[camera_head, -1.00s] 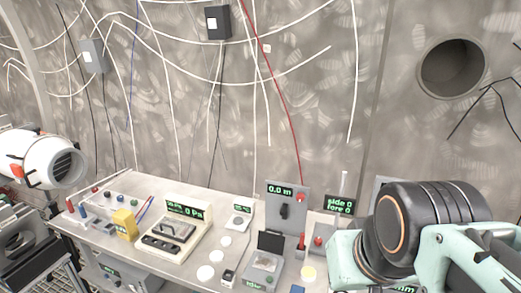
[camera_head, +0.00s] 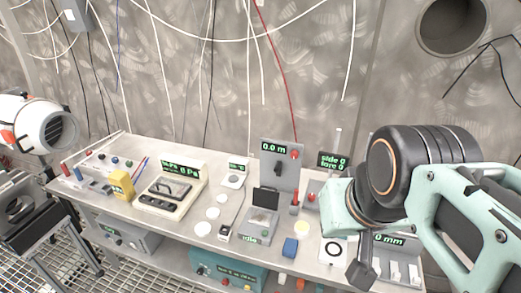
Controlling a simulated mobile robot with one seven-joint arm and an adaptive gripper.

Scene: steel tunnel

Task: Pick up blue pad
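A small blue pad (camera_head: 290,247) lies on the grey bench top near its front edge, right of a grey device with a dark raised lid. Its top and front show clear, with nothing on it. My mint-green arm with a black joint fills the right side of the picture, over the right part of the bench. No gripper fingers can be made out, so I cannot see where they are relative to the pad.
A pale yellow disc (camera_head: 302,228) and white discs (camera_head: 202,229) lie near the pad. A yellow block (camera_head: 121,184) and a gauge box (camera_head: 167,194) stand further left. A teal box (camera_head: 228,272) is below the bench. A tall grey panel (camera_head: 280,164) stands behind.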

